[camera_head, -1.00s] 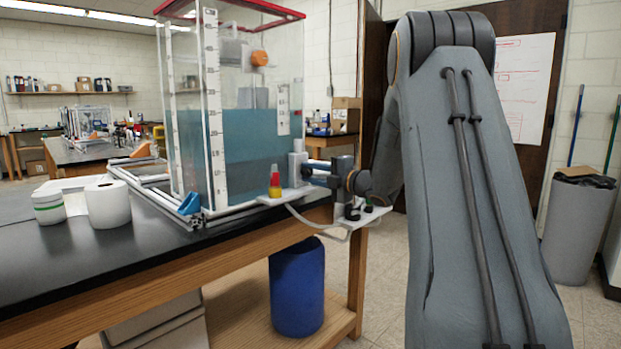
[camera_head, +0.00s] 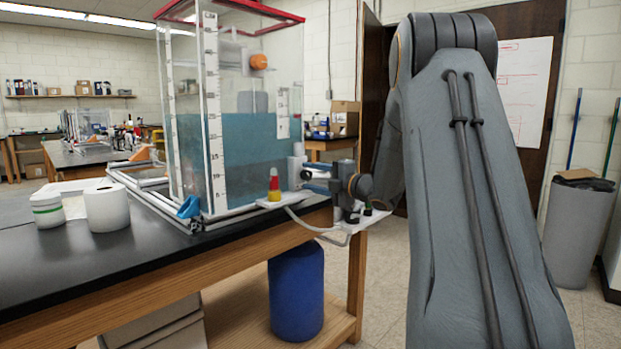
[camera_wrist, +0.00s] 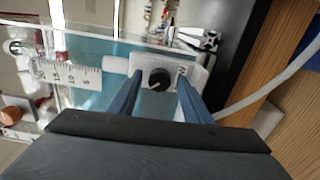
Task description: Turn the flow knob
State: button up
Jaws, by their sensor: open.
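The flow knob (camera_wrist: 158,79) is a round black knob with a light pointer mark, set on a white plate (camera_wrist: 195,75) beside the water tank. My gripper (camera_wrist: 159,86) is open in the wrist view. Its two blue fingers stand on either side of the knob, with a visible gap on each side; I cannot tell how deep the tips are. In the head view, my gripper (camera_head: 316,181) reaches leftward at the tank's right corner, close to a white fitting (camera_head: 297,164). The knob itself is not clearly visible there.
The clear tank (camera_head: 240,150) of blue water stands on the black bench (camera_head: 100,260). White rolls (camera_head: 106,207) sit at left.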

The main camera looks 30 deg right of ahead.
jog(key=v, duration=0.7)
dwell(7.3)
